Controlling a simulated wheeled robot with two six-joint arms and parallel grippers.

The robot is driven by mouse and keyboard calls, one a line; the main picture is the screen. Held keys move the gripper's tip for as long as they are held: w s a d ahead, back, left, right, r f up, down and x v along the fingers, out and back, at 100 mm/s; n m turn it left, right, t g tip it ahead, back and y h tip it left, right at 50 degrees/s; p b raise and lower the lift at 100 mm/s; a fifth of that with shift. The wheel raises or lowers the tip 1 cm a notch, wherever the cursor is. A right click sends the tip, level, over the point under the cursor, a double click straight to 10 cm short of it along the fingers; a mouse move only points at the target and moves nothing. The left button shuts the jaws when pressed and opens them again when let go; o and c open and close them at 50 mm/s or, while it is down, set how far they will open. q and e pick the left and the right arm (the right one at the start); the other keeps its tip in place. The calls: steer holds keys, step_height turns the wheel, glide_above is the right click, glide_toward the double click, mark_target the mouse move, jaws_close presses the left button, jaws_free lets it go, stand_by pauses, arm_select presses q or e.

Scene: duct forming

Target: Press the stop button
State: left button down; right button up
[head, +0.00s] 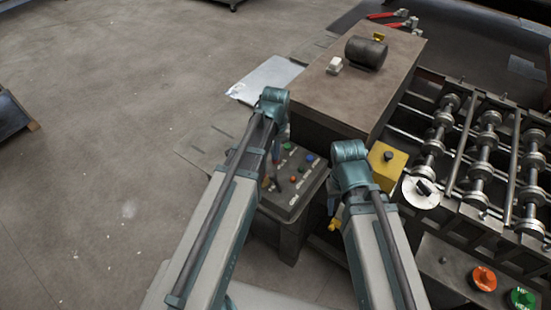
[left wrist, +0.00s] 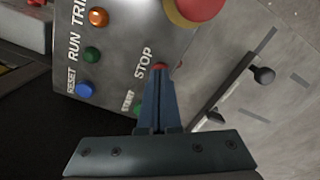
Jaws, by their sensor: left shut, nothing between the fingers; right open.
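The stop button (left wrist: 160,66) is a small red button beside the STOP label on a grey control panel (left wrist: 120,45). In the left wrist view my left gripper (left wrist: 159,74) is shut and empty, its tips overlapping the stop button and hiding part of it. I cannot tell whether they touch or press it. The green start button (left wrist: 138,109) is partly hidden by the fingers. In the head view my left gripper (head: 277,178) points down over the panel (head: 296,192). My right gripper (head: 332,206) is open, right of the panel, mostly hidden behind its arm.
A large red button with a yellow ring (left wrist: 195,8) and a black lever handle (left wrist: 235,85) are near the stop button. Blue (left wrist: 85,89), green (left wrist: 92,54) and orange (left wrist: 98,17) buttons are to the left. A roller machine (head: 480,150) stands at right.

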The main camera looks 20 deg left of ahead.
arm_select(q)
step_height(320, 180, up, 7)
steer(key=p, duration=0.7)
arm_select(e)
step_height(320, 180, up, 7)
arm_select(q)
steer(key=shift+f, duration=0.1)
